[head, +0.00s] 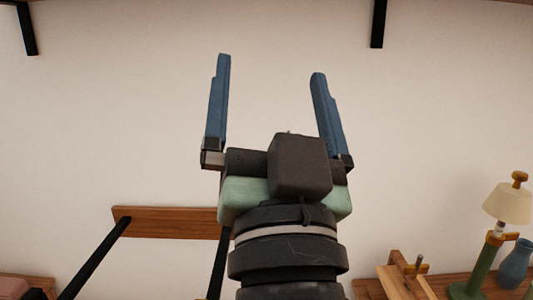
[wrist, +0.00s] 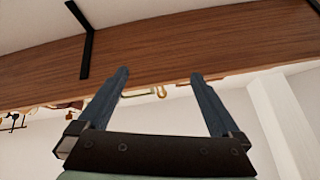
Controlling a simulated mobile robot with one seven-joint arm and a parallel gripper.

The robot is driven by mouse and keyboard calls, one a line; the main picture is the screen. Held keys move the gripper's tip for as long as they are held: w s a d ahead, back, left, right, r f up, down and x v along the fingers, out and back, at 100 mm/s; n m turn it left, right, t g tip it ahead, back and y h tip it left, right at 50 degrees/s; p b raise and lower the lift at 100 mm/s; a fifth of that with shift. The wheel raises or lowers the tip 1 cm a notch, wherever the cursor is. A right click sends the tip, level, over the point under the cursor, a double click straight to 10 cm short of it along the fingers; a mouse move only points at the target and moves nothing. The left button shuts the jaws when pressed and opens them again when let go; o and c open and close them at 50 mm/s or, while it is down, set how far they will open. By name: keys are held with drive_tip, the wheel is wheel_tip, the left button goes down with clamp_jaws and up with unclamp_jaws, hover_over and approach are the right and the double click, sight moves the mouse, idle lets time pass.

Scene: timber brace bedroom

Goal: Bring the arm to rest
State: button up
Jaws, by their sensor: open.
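My gripper (head: 272,80) is raised in front of the pale wall in the head view, its two blue fingers pointing up and spread wide apart. Nothing is between the fingers. In the wrist view my gripper (wrist: 160,76) is also open and empty, with its fingers pointing toward the wooden shelf board (wrist: 210,48) seen from below. I cannot tell how far the fingertips are from the board.
Black brackets (head: 378,22) hang at the top of the head view. A wooden board (head: 165,222) with black braces is at lower left. A lamp (head: 508,203), a blue vase (head: 515,264) and wooden items stand at lower right.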

drive_tip(key=s+r+n+t+p, duration=0.1)
drive_tip(key=s+r+p, duration=0.2)
drive_tip(key=r+p, duration=0.4)
drive_tip(key=s+r+n+t+h+p, duration=0.1)
drive_tip(key=s+r+p, duration=0.2)
drive_tip(key=r, duration=1)
drive_tip(key=p, duration=0.3)
drive_tip(key=shift+a+p, duration=0.35)
